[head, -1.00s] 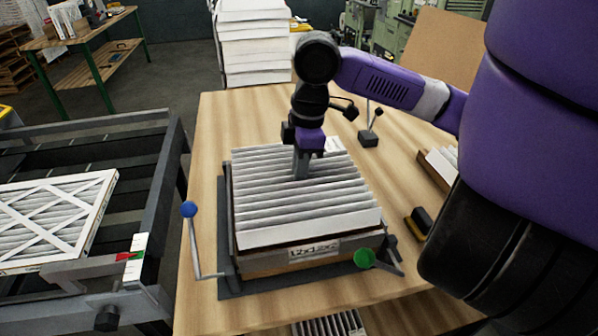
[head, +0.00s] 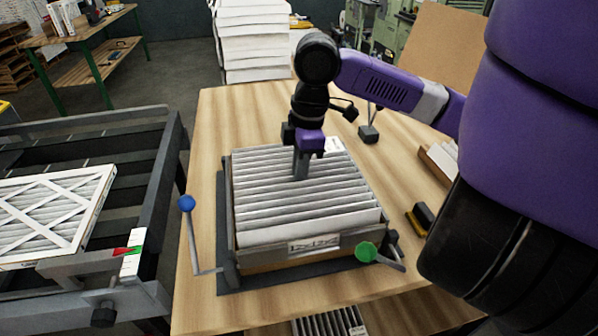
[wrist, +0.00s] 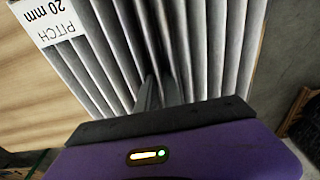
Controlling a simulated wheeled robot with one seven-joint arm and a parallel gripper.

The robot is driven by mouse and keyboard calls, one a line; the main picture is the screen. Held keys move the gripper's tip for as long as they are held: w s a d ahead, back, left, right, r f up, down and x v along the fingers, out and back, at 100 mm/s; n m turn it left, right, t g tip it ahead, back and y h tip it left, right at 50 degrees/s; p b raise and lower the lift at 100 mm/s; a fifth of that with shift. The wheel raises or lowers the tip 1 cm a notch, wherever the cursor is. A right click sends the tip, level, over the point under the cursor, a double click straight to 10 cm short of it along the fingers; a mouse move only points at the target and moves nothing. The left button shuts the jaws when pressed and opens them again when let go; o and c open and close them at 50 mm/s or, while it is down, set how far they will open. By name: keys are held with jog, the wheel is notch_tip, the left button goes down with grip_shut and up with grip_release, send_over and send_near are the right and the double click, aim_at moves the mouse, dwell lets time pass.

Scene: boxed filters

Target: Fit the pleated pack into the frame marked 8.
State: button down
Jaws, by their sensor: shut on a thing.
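The pleated pack (head: 300,195) is a square grey-white filter with ridges and a pale front edge. It sits level over a cardboard frame (head: 275,262) whose front bears a printed size label (head: 313,245). No figure 8 is legible. The pack's edges look close to the frame's walls; how deep it sits cannot be told. My gripper (head: 301,176) comes down on the pack's middle, its fingers shut on the pack's pleats. In the wrist view the fingers (wrist: 160,92) go in between pleats, beside a "PITCH 20 mm" label (wrist: 58,22).
A dark fixture (head: 225,235) surrounds the frame, with a blue-knobbed lever (head: 187,204) and a green-knobbed one (head: 366,252). A black-and-yellow object (head: 420,218) lies to the right. A rack (head: 160,190) with another filter (head: 50,215) stands left.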

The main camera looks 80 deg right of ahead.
jog(key=shift+f+b, duration=1)
jog(key=shift+f, duration=0.4)
dwell(0.4)
jog(key=c, duration=1.8)
grip_release()
jog(key=shift+r+p, duration=1.9)
jog(key=shift+r, duration=0.4)
jog(key=shift+o, duration=0.3)
jog(key=o, duration=0.5)
